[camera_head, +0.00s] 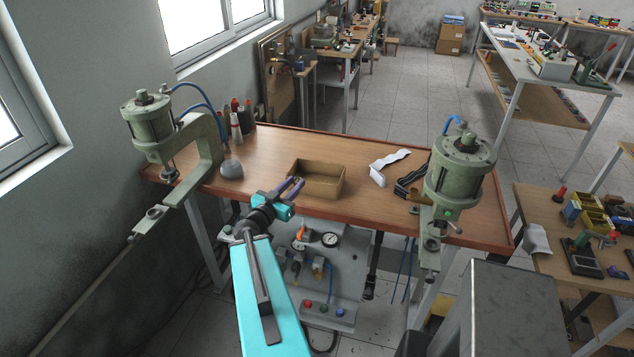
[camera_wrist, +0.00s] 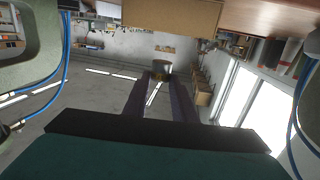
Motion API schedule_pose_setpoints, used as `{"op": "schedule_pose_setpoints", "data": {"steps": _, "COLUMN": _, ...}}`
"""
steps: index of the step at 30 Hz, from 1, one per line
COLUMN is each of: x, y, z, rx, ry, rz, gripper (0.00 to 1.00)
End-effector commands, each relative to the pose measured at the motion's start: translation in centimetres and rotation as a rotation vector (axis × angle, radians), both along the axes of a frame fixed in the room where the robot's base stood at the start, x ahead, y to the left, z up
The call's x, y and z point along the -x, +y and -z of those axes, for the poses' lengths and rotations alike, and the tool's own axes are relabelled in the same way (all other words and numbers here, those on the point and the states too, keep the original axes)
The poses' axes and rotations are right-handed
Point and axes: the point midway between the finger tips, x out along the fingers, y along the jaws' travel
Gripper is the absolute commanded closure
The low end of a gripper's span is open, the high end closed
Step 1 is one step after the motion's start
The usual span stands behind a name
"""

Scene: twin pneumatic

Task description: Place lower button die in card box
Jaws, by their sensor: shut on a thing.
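My gripper (camera_head: 295,186) is at the left side of the open card box (camera_head: 333,190) in the head view, with its purple fingers near the box's left wall. The die is too small or hidden to make out in the head view. The brown card box (camera_wrist: 172,14) also shows at the top of the wrist view, apart from the die. The box's visible inside looks empty.
A green pneumatic press (camera_head: 150,125) stands at the bench's left end and another (camera_head: 459,175) at the right. A grey dome (camera_head: 231,169) and several bottles (camera_head: 237,122) are left of the box. A white strap-like item (camera_head: 381,172) lies right of it on the wooden bench (camera_head: 280,150).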

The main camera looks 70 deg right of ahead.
Motion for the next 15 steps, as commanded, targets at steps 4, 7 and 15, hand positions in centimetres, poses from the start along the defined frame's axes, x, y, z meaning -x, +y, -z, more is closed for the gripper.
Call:
{"op": "schedule_pose_setpoints", "data": {"steps": 4, "x": 0.79, "y": -0.4, "z": -0.08, "rx": -0.001, "ry": 0.0, "rz": 0.009, "gripper": 1.0}}
{"op": "schedule_pose_setpoints", "data": {"steps": 7, "x": 0.82, "y": -0.4, "z": -0.04, "rx": -0.001, "ry": 0.0, "rz": 0.009, "gripper": 1.0}}
{"op": "schedule_pose_setpoints", "data": {"steps": 15, "x": 0.75, "y": -0.4, "z": 0.0, "rx": 0.0, "ry": 0.0, "rz": 0.008, "gripper": 1.0}}
